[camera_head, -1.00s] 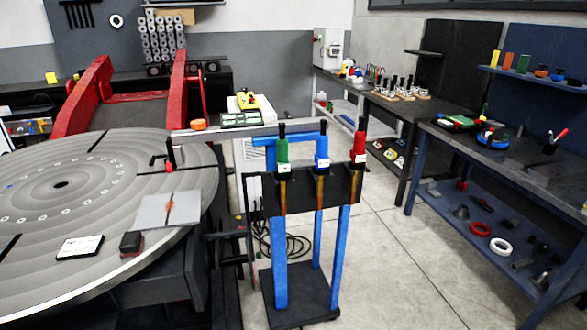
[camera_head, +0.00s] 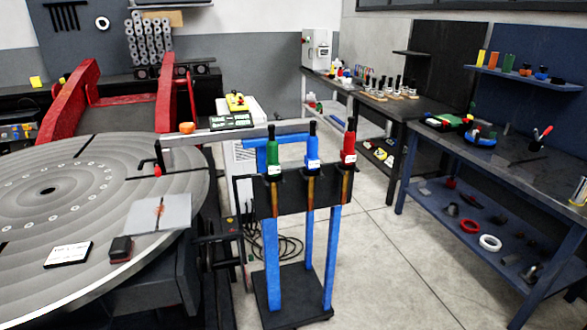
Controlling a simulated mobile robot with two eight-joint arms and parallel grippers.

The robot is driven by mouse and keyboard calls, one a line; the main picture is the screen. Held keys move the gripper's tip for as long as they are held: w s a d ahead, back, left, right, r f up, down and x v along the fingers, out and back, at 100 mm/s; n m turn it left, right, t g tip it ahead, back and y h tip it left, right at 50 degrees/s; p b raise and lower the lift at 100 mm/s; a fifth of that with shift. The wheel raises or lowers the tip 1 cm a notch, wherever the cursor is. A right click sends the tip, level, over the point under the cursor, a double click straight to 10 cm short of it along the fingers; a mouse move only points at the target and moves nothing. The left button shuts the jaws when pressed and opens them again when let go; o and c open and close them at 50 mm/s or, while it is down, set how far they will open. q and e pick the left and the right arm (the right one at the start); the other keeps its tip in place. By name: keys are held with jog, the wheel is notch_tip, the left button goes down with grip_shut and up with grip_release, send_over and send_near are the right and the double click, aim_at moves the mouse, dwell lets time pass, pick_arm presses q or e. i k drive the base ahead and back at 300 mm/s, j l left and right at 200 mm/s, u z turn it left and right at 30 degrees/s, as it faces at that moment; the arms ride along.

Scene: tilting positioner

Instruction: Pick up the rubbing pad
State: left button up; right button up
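A small dark block with a reddish-brown side (camera_head: 121,249), which looks like the rubbing pad, lies near the front right edge of the round grey turntable (camera_head: 60,290). It sits just in front of a flat grey plate (camera_head: 140,212) with a rust-coloured mark. A white card with a black border (camera_head: 68,254) lies to its left. Neither of my grippers is in view.
A blue-legged stand (camera_head: 272,265) holding green, blue and red-topped tools is right of the turntable. A clamp with a red tip (camera_head: 157,168) stands at the turntable's edge. A blue workbench (camera_head: 480,150) is at right.

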aim_at(121, 251)
jog(key=u, duration=1.45)
